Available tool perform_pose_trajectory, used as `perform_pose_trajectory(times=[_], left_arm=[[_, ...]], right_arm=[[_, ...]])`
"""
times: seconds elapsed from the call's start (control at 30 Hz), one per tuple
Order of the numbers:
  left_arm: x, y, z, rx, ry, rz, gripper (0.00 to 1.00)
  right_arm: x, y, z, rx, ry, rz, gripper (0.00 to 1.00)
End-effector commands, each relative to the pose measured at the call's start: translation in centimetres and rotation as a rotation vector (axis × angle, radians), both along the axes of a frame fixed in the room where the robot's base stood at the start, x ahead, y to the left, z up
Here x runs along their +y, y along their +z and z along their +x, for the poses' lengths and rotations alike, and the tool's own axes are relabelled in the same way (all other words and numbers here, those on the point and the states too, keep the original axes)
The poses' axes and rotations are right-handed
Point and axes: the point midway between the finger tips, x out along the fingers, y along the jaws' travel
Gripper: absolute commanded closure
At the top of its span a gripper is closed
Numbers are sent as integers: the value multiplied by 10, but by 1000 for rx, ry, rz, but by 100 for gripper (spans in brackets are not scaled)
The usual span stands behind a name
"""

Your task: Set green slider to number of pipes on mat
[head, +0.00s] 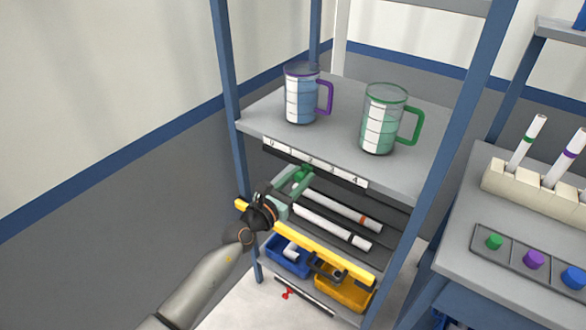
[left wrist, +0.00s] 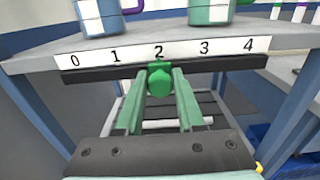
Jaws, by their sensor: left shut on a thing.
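The green slider (left wrist: 160,82) sits on a dark rail (left wrist: 100,73) under a white number strip (left wrist: 205,48) marked 0 to 4. It stands below the 2. My left gripper (left wrist: 158,92) is shut on it, one finger on each side. In the head view the slider (head: 304,172) is partly covered by my left gripper (head: 298,180). Two white pipes lie on the dark mat (head: 385,213) on the shelf below: one with an orange band (head: 345,209) and one with a dark band (head: 325,227). My gripper hides their left part. My right gripper is not in view.
A purple-handled jug (head: 301,98) and a green-handled jug (head: 380,122) stand on the shelf above. A yellow bar (head: 315,255) crosses the front below the mat. Blue (head: 282,262) and yellow (head: 340,292) bins are lower. Blue posts flank the rack.

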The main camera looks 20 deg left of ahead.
Motion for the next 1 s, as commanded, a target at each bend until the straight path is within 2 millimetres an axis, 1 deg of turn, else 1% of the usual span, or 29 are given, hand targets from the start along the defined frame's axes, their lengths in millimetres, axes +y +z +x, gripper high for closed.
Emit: perform_pose_trajectory(times=[0.23,0.27,0.47,0.77,0.87,1.0], left_arm=[[0,-1,0,0,0,-1,100],[0,-1,0,0,0,-1,59],[0,-1,0,0,0,-1,37],[0,-1,-2,0,0,-1,36],[3,-1,-9,1,0,-1,36],[10,-1,-29,2,-1,0,36]], right_arm=[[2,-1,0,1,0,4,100],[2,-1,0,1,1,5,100],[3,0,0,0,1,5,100],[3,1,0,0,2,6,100],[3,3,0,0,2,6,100],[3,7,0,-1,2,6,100]])
